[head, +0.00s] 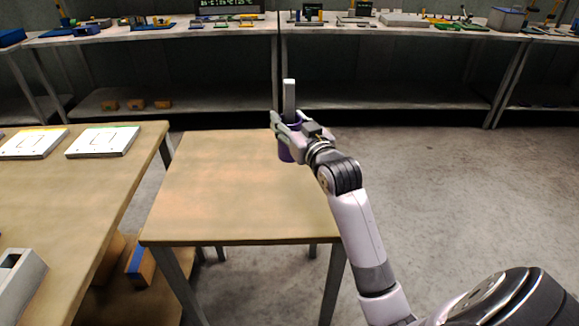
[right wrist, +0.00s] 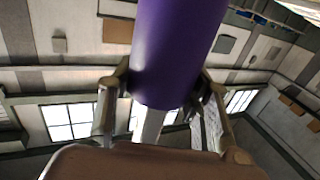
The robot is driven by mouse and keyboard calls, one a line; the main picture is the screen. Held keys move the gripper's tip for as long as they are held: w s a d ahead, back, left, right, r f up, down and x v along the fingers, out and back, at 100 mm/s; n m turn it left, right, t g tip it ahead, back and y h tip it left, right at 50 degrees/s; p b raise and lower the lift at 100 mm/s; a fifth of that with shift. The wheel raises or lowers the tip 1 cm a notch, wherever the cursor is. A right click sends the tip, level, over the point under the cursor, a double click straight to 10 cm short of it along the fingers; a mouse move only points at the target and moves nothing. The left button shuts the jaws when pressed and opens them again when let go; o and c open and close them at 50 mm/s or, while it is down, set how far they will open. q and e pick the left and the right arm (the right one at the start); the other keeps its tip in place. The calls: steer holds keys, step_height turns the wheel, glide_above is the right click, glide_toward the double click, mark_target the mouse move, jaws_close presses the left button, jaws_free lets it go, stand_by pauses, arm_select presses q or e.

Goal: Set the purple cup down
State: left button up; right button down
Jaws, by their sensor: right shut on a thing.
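The purple cup (head: 285,155) is in my right gripper (head: 287,126) in the head view, at the far right part of the small wooden table (head: 225,185). A pale grey upright bar (head: 289,96) sticks up above the cup. In the right wrist view, the purple cup (right wrist: 178,50) sits between the two fingers of my right gripper (right wrist: 160,95), which is shut on it. A pale bar (right wrist: 150,125) also shows there below the cup. I cannot tell whether the cup touches the table top. My left gripper is not in view.
The small table's top is otherwise bare. A larger wooden table (head: 75,205) stands at the left with white panels (head: 103,141) and a grey block (head: 18,272) on it. Long benches (head: 150,35) with several small items line the back wall. Open floor (head: 460,180) lies to the right.

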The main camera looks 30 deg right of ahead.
step_height(320, 180, down, 12)
steer(key=b, duration=0.1)
steer(key=shift+r, duration=0.15)
stand_by(0.3)
steer(key=c, duration=0.8)
jaws_free()
steer(key=shift+c, duration=0.2)
steer(key=s+a, duration=0.2)
steer(key=s, duration=1)
